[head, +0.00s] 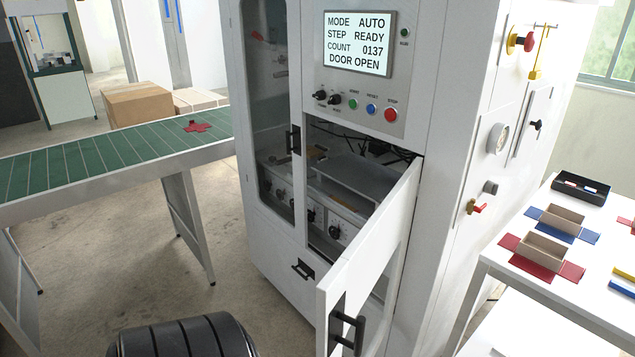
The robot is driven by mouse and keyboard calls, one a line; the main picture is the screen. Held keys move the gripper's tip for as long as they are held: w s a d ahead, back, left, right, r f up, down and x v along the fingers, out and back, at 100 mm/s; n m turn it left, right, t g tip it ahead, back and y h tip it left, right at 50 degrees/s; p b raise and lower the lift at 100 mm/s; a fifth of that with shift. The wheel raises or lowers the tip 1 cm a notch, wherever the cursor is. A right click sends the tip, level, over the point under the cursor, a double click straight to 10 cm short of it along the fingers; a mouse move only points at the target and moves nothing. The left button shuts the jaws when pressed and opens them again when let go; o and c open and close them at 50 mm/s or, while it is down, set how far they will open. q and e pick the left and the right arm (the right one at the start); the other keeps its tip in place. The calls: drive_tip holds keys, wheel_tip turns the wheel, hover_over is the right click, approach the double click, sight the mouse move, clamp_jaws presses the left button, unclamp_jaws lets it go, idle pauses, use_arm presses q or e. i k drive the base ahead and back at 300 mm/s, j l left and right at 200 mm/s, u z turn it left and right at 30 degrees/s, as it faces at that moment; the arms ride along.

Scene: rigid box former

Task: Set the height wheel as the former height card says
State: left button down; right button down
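The box former is a tall white cabinet with its small front door (370,260) swung open toward me. Inside, on a lower panel, are several black knobs or wheels, one (336,232) in the door opening and others (281,195) behind the left window. I cannot tell which is the height wheel, and their settings are too small to read. No height card can be made out. The screen (357,43) reads MODE AUTO, STEP READY, COUNT 0137, DOOR OPEN. Neither of my grippers is in view.
A green roller conveyor (100,152) with a red cross-shaped blank (197,126) runs in from the left. A white table (540,262) with open boxes, coloured blanks and a black tray (581,188) stands at right. The open door juts into the floor space before the cabinet.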

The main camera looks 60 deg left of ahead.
sight(335, 234)
drive_tip(key=u, duration=1.75)
